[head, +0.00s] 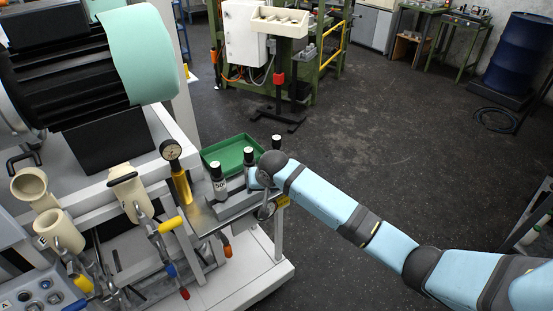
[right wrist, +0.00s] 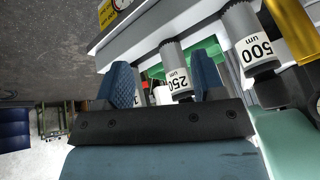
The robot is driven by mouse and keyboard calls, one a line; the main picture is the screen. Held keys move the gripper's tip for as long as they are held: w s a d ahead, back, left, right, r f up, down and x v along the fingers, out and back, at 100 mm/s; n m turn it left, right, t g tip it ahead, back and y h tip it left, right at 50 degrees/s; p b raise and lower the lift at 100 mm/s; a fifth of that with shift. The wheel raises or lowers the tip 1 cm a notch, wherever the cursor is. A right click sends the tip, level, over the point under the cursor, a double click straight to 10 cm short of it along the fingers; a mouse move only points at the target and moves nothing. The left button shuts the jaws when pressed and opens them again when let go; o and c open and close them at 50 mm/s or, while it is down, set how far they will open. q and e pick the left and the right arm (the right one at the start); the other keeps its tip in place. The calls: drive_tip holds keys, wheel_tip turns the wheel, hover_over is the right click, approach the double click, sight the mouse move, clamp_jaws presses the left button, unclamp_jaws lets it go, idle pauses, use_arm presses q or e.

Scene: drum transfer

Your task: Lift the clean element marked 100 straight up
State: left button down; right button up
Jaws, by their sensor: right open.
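Three grey cylindrical elements with black caps stand in a row on the machine's ledge. The nearest is marked 500 (head: 218,184) and shows large in the right wrist view (right wrist: 256,48). The middle one, marked 250 (right wrist: 177,78), has its cap (head: 249,153) in the head view. The third cap (head: 277,141) is farthest along; its body is mostly hidden behind my right wrist. In the right wrist view a partly hidden label starting with 1 (right wrist: 137,97) shows beside one finger; its full number is unreadable. My right gripper (right wrist: 164,68) is open, its fingers framing the 250 element in the picture. Contact cannot be told.
A green tray (head: 230,153) lies behind the row. A brass-coloured gauge (head: 178,174) stands left of the 500 element. Cream cups (head: 60,232) and coloured-handled levers (head: 170,225) crowd the machine's left part.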

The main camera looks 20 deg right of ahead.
drive_tip(key=w+d+r+m+h, duration=0.2)
drive_tip(key=w+d+r, duration=0.1)
drive_tip(key=w+r, duration=0.3)
drive_tip(key=m+g+h, duration=0.2)
drive_tip(key=m, duration=0.1)
approach(276, 138)
drive_tip(key=x, duration=0.3)
drive_tip(key=d+x, duration=0.1)
drive_tip(key=x, duration=0.2)
drive_tip(key=shift+s+r, duration=0.1)
drive_tip(key=shift+s, duration=0.1)
drive_tip(key=x, duration=0.2)
drive_tip(key=a+p+x, duration=0.1)
drive_tip(key=x, duration=0.1)
drive_tip(key=shift+w, duration=0.2)
drive_tip(key=shift+w+d+f, duration=0.15)
drive_tip(key=shift+f, duration=0.45)
drive_tip(key=shift+y, duration=0.3)
clamp_jaws()
